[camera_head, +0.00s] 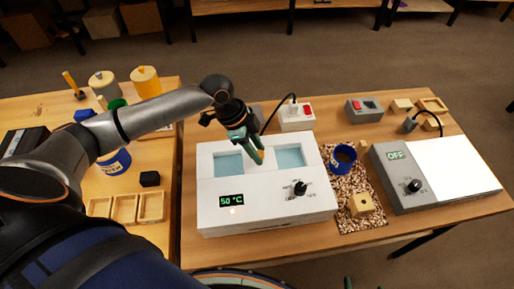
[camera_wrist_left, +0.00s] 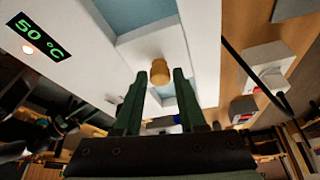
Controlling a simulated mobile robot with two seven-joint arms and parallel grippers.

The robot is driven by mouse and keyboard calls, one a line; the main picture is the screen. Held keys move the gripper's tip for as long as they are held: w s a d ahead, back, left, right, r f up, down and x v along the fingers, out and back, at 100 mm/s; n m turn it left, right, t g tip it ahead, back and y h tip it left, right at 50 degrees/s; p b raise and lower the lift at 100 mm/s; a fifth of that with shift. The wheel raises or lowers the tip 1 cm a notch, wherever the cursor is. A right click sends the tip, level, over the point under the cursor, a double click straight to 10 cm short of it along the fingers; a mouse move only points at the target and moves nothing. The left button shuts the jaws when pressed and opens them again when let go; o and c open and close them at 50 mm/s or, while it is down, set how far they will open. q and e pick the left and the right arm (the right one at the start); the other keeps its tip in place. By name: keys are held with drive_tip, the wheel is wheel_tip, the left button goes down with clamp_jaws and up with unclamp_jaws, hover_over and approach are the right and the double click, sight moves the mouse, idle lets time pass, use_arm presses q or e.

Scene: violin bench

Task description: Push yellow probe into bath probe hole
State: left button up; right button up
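The white water bath (camera_head: 215,205) stands on the bench, its display reading 50 °C, with two blue water wells. My left gripper (camera_head: 259,158) points down over the strip between the wells. In the left wrist view a yellow-tan round knob (camera_wrist_left: 160,72), which looks like the yellow probe's top, shows against that white strip. My left fingers (camera_wrist_left: 159,78) are apart, one on each side of it, with visible gaps. How deep the probe sits, and its hole, are hidden. A small dark green tip (camera_head: 348,283) at the bottom edge looks like part of my right gripper.
A blue ring-shaped cup (camera_head: 343,158) and a wooden block (camera_head: 361,204) stand on a speckled mat right of the bath. A grey hot plate (camera_head: 408,195) with white top is farther right. A switch box (camera_head: 296,117) with a black cable stands behind the bath.

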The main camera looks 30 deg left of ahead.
use_arm(q)
drive_tip(key=o, duration=0.4)
drive_tip(key=shift+c, duration=0.2)
drive_tip(key=v, duration=1.2)
drive_tip(key=shift+r, duration=0.3)
